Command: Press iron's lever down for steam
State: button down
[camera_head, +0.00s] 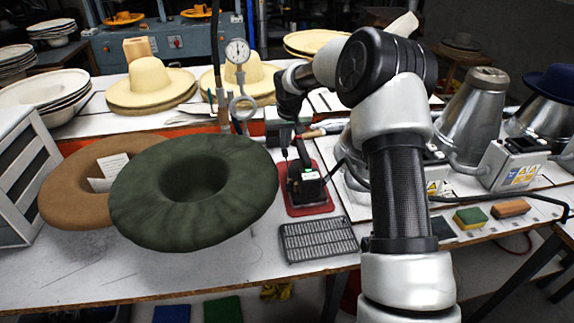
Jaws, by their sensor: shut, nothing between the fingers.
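The iron (307,188) is a small dark appliance on a red mat (318,208), near the middle of the table. My gripper (296,153) hangs from the arm just above the iron, pointing down, with its fingers shut and empty. The dark fingers overlap the top of the iron in this view. The iron's lever is too small and dark to make out, and I cannot tell whether my fingers touch it.
A green hat (140,215) and a brown hat (60,200) lie left of the iron. A dark grate (318,240) lies in front. A pressure gauge (237,51) stands behind on a pipe. Metal cones (468,110) stand at right. My arm hides part of the table.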

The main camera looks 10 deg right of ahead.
jog(key=shift+f+b, duration=0.85)
jog(key=shift+f, duration=0.5)
jog(key=shift+r, duration=0.1)
jog(key=shift+r+p, duration=2.3)
jog(key=shift+r, duration=1.2)
jog(key=shift+r, duration=0.1)
jog(key=s+r+h+p, duration=0.1)
jog(key=s+r+p, duration=0.4)
jog(key=s+r, duration=1.7)
jog(key=s+r+p, duration=0.2)
jog(key=s, duration=0.9)
jog(key=s+r+t+y+p, duration=0.1)
jog(key=s+r+p, duration=0.1)
jog(key=s, duration=0.9)
jog(key=shift+s+r+p, duration=0.25)
jog(key=shift+p, duration=0.05)
